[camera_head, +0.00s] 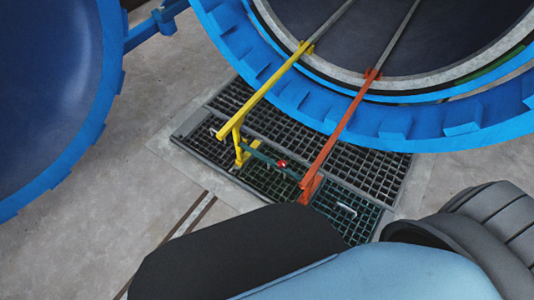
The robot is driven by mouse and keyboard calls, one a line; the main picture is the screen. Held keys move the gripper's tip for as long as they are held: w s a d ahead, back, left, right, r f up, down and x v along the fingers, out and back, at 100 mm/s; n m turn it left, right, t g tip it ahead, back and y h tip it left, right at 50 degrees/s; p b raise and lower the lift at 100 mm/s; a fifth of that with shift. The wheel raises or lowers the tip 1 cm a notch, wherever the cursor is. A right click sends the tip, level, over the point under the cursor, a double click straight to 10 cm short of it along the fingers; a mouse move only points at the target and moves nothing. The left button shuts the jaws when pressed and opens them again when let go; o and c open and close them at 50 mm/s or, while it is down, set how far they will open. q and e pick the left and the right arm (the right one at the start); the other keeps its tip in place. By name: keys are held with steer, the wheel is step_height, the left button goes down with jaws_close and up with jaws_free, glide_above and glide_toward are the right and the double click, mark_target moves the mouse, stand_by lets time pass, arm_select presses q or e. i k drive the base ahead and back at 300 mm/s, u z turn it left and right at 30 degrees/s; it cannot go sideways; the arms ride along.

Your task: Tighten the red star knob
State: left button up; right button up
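A small red knob (281,164) shows near the middle of the head view. It sits on a dark green bar (262,156) that runs between the yellow rail's foot and the orange rail. The knob is too small for its star shape or tightness to be told. Neither of my grippers is in view. A large dark and light-blue part of my own body fills the bottom of the view and hides the floor there.
A yellow rail (262,90) and an orange rail (345,118) slope out of the round blue autoclave opening (300,108). Below them lies a floor grating (375,172). The open blue door (50,90) stands at the left. Bare concrete (130,180) lies between door and grating.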

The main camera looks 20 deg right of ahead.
mark_target(282, 164)
steer(key=z, duration=0.9)
